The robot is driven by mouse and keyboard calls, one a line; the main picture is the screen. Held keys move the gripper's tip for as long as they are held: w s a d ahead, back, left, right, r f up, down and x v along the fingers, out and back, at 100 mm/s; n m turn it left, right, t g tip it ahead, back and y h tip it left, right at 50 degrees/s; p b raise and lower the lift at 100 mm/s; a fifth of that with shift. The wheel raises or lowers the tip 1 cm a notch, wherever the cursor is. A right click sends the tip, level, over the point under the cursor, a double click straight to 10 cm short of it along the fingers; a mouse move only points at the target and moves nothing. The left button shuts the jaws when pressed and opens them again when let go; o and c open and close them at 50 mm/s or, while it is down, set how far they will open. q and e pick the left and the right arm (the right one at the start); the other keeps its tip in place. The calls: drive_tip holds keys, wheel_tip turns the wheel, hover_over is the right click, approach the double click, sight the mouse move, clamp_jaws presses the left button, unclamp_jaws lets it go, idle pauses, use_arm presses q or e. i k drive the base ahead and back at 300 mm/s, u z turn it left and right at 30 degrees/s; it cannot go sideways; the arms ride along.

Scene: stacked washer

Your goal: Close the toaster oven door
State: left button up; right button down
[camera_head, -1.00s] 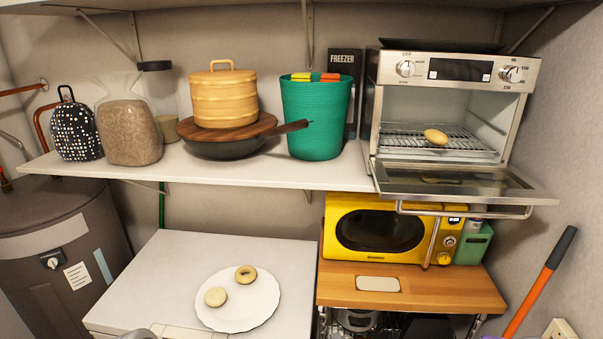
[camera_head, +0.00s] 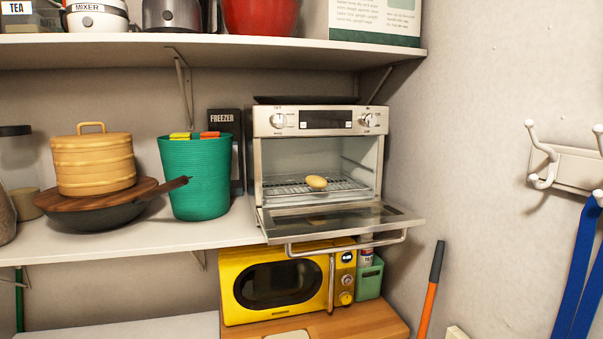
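The toaster oven (camera_head: 317,121) stands at the right end of the white middle shelf. Its door (camera_head: 340,220) is folded down open, about level, and sticks out past the shelf's front edge. The door's bar handle (camera_head: 350,243) hangs at its front edge. Inside, a round bun-like piece of food (camera_head: 316,182) sits on the wire rack (camera_head: 290,186). Neither of my grippers shows in the view.
A yellow microwave (camera_head: 280,283) sits on a wooden top just below the open door. A teal basket (camera_head: 196,178) and a pan with a wooden lid (camera_head: 110,205) stand left of the oven. White hooks with a blue strap (camera_head: 580,275) are on the right wall.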

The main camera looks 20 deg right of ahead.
sight(403, 219)
drive_tip(key=u, duration=0.05)
drive_tip(key=k, duration=0.4)
drive_tip(key=z, duration=0.7)
drive_tip(key=i, duration=0.5)
drive_tip(key=z, duration=0.05)
